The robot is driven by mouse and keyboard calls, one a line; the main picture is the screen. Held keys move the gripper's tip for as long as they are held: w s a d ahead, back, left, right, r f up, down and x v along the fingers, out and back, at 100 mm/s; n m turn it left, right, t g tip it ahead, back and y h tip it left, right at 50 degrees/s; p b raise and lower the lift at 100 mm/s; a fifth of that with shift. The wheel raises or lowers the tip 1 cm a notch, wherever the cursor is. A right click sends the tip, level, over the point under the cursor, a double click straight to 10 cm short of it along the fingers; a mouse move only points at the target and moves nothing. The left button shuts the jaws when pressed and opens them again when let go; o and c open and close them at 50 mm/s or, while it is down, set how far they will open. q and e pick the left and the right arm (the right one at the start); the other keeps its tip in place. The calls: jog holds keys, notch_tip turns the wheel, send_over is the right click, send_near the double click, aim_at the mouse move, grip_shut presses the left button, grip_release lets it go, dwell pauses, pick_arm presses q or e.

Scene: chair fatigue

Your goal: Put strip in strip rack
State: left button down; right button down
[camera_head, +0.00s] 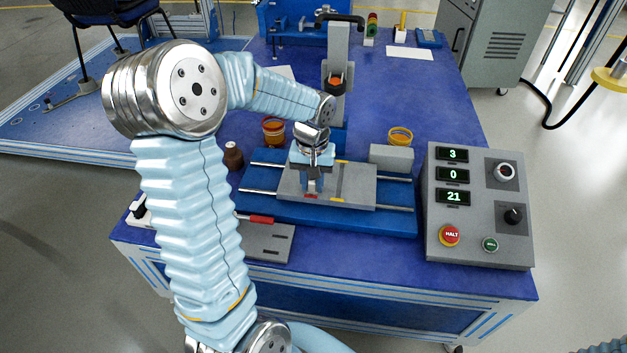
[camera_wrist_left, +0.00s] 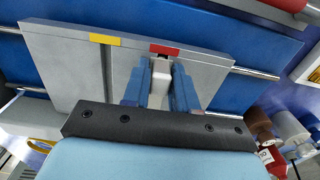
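My left gripper (camera_head: 312,187) points down over the grey sliding plate (camera_head: 352,187) on the blue rail base. In the left wrist view, its two blue fingers (camera_wrist_left: 163,82) stand on either side of a narrow pale piece (camera_wrist_left: 160,74), perhaps the strip. That piece is by the red mark on the plate's edge (camera_wrist_left: 210,70). I cannot tell whether the fingers press on it. A grey slotted plate (camera_head: 270,244), perhaps the strip rack, lies at the table's front left, with a red-handled item (camera_head: 260,219) by its back edge.
A control box (camera_head: 478,220) with displays and buttons stands at the right. A grey block (camera_head: 391,158) with a yellow ring, an orange-rimmed cup (camera_head: 273,130) and a brown bottle (camera_head: 233,156) are behind and beside the base. A grey column stands behind.

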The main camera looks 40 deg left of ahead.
pick_arm(q)
jog(key=shift+r+p, duration=0.9)
jog(key=shift+r, duration=0.25)
jog(key=shift+r+p, duration=1.6)
jog(key=shift+r, duration=0.45)
